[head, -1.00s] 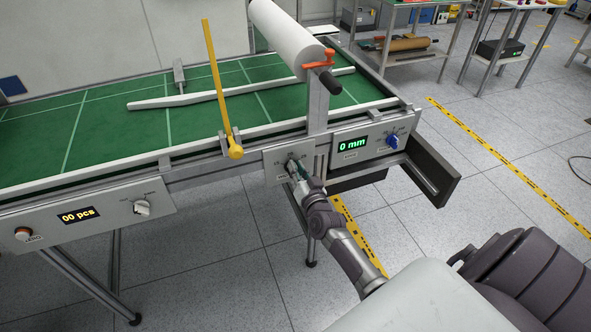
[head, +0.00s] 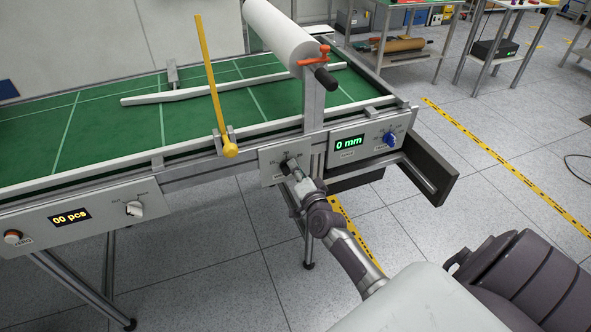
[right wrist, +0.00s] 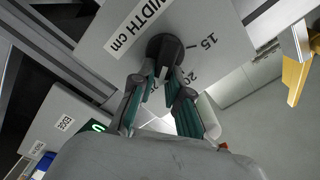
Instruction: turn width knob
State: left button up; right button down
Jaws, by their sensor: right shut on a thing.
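The width knob (right wrist: 163,47) is a round black knob on a light grey plate. The plate is marked "WIDTH cm", with 15 and 20 on its scale, in the right wrist view. My right gripper (right wrist: 162,72) is shut on the knob, its green-padded fingers on either side of it. In the head view, the dark knob (head: 286,165) shows just past the fingertips of my right gripper (head: 292,171) on the front panel (head: 268,178). The knob's pointer is not clear. My left gripper is not in view.
A panel with a "0 mm" display (head: 348,143) and a blue knob (head: 389,138) is just right. A yellow lever (head: 213,90) and white roll (head: 285,42) stand above the green table (head: 100,128). A white knob (head: 134,208) and "00 pcs" display (head: 70,216) are left.

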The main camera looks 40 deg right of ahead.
dwell(0.4)
jog(key=c, duration=1.1)
grip_release()
jog(key=shift+c, duration=0.2)
jog(key=v, duration=1.2)
jog(key=shift+f, duration=0.15)
